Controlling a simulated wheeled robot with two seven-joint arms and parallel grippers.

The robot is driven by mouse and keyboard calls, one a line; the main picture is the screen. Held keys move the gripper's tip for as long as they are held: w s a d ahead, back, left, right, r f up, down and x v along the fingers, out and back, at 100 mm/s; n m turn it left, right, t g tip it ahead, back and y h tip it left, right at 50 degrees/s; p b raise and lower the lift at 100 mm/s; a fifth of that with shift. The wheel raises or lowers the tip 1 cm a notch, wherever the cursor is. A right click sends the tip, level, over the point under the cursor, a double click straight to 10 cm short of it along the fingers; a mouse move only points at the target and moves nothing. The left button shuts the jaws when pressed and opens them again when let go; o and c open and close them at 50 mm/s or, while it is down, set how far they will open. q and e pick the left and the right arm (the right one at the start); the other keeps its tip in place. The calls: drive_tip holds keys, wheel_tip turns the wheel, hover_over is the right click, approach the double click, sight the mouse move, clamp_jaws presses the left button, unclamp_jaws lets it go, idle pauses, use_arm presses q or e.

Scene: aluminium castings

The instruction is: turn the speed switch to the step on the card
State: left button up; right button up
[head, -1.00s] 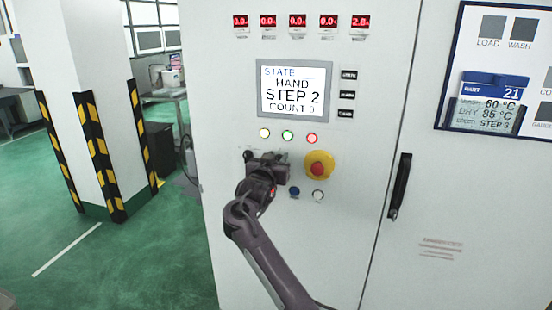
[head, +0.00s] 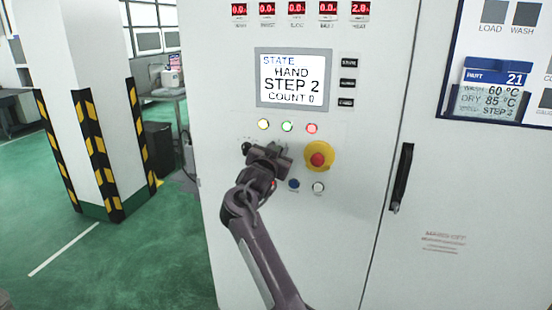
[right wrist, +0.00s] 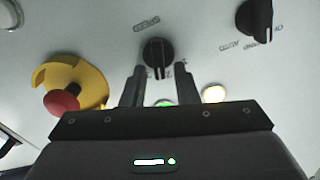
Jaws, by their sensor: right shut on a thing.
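The card (head: 491,92) in the holder at the upper right reads part 21, wash 60 °C, dry 85 °C, step 3. The screen (head: 293,79) reads hand, step 2, count 0. The speed switch (right wrist: 158,52) is a black knob with a pale pointer line, under a label that appears upside down in the right wrist view. My right gripper (right wrist: 160,72) is shut on this knob, one finger on each side. In the head view the right gripper (head: 270,158) hides the knob. My left gripper is not in view.
A second black knob (right wrist: 255,18), marked auto, sits beside the speed switch. A red and yellow emergency stop (head: 319,157) is close to the right of my gripper. Lamps (head: 287,127) sit above it, and buttons (head: 318,187) below. A black door handle (head: 401,177) is further right.

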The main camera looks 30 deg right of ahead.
drive_tip(key=shift+s+d+f+m+b, duration=0.15)
drive_tip(key=shift+f+m+b, duration=0.05)
drive_tip(key=shift+m+b, duration=1.1)
drive_tip(key=shift+s+d+f+m+b, duration=0.1)
drive_tip(key=shift+f+m+b, duration=0.05)
drive_tip(key=shift+m+b, duration=1.1)
drive_tip(key=shift+m, duration=0.25)
drive_tip(key=o, duration=0.6)
